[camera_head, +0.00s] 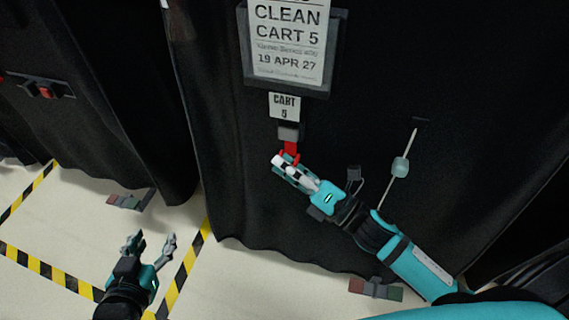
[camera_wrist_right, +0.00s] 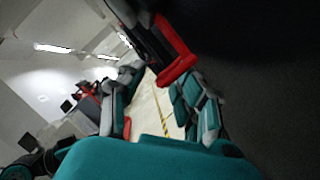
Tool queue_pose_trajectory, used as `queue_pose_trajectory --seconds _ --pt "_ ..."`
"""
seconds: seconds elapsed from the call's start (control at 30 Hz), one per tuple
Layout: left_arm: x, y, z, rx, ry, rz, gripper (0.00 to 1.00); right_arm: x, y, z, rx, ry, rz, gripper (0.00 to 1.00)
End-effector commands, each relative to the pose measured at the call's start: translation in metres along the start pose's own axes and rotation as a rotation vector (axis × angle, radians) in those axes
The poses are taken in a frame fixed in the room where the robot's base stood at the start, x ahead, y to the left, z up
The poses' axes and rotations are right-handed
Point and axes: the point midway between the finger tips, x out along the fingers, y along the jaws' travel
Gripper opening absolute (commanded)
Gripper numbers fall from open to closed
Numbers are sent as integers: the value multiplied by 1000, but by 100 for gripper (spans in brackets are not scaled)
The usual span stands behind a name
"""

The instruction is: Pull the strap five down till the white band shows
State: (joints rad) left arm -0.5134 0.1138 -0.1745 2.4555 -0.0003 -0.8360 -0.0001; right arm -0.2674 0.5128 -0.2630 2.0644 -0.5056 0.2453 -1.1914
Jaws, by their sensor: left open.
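The red strap (camera_head: 291,150) hangs from a grey holder (camera_head: 290,132) under the "CART 5" label (camera_head: 284,106) on the black cover. Its lower part is partly hidden by my right gripper (camera_head: 287,166). In the right wrist view the strap (camera_wrist_right: 177,66) shows as a red loop at the tips of the right-hand finger. The right gripper's fingers (camera_wrist_right: 155,105) stand apart there, with floor visible between them. I cannot tell whether they touch the strap. My left gripper (camera_head: 152,240) is open and empty above the floor at lower left.
A "CLEAN CART 5" sign (camera_head: 288,40) hangs above the label. A pale rod with a translucent piece (camera_head: 400,167) is right of the strap. Another covered cart (camera_head: 100,100) stands at left. Yellow-black tape (camera_head: 190,265) marks the floor.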

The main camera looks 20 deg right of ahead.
Motion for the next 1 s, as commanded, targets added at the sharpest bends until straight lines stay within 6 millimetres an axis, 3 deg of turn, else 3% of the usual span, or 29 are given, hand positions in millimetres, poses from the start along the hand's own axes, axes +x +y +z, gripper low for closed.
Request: queue_pose_trajectory --seconds 0.33,0.6,1.0 --pt "0 0 0 0 1 0 50 4 0 0 1 1 0 32" --pt "0 0 0 0 0 0 50 4 0 0 1 1 0 0" --pt "0 0 -1 0 0 0 50 4 0 0 1 1 0 0"
